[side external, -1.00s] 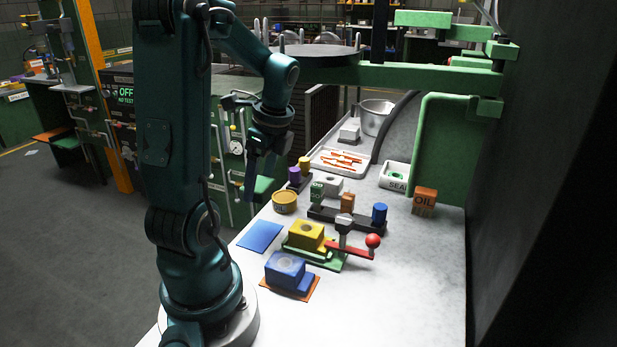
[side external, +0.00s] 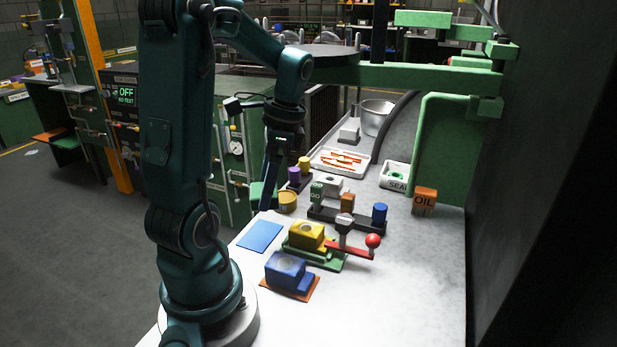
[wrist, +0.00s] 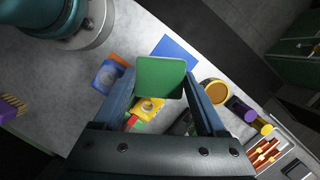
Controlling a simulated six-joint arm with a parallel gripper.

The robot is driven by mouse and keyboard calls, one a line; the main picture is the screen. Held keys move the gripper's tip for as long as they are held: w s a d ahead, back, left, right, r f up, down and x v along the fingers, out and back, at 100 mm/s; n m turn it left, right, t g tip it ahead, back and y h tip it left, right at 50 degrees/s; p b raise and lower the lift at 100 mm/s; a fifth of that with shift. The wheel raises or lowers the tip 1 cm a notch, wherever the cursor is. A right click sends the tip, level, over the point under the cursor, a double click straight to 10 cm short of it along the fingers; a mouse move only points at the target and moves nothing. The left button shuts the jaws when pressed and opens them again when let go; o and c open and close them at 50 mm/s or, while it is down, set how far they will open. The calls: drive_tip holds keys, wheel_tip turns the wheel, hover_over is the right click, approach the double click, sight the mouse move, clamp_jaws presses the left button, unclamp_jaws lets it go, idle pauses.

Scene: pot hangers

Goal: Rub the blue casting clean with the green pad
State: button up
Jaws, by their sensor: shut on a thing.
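My gripper (side external: 269,194) is shut on the green pad (wrist: 160,76), which sits between the two fingers in the wrist view. In the side view the pad (side external: 257,195) is partly behind the fingers, held in the air near the bench's left edge. The blue casting (side external: 284,272) sits on an orange mat (side external: 312,292) at the near end of the bench. A greyish patch marks its top.
A blue sheet (side external: 259,236) lies left of a yellow block (side external: 306,234) on a green fixture with a red-knobbed lever (side external: 372,240). A yellow tin (side external: 287,202) stands near the gripper. The bench right of the casting is clear.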

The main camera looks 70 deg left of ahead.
drive_tip(key=w+d+r+n+h, duration=0.15)
drive_tip(key=d+n, duration=0.25)
drive_tip(key=d, duration=0.4)
drive_tip(key=m, duration=0.1)
hover_over(299, 270)
drive_tip(key=w, duration=0.1)
drive_tip(key=shift+y, duration=0.35)
drive_tip(key=shift+d+f, duration=0.15)
drive_tip(key=shift+f, duration=3.6)
drive_tip(key=shift+s+a, duration=0.15)
drive_tip(key=shift+a, duration=0.1)
drive_tip(key=shift+c, duration=0.5)
drive_tip(key=shift+s+a+f, duration=0.1)
drive_tip(key=shift+s+a, duration=2.15)
drive_tip(key=shift+s, duration=0.05)
drive_tip(key=shift+w+d, duration=2.1)
drive_tip(key=shift+w, duration=0.1)
drive_tip(key=shift+w+d+f, duration=0.15)
drive_tip(key=shift+w+d, duration=0.05)
drive_tip(key=shift+d, duration=0.1)
drive_tip(key=shift+w+d+r, duration=0.1)
drive_tip(key=shift+w+r, duration=0.05)
drive_tip(key=shift+r, duration=0.1)
wheel_tip(299, 270, up, 8)
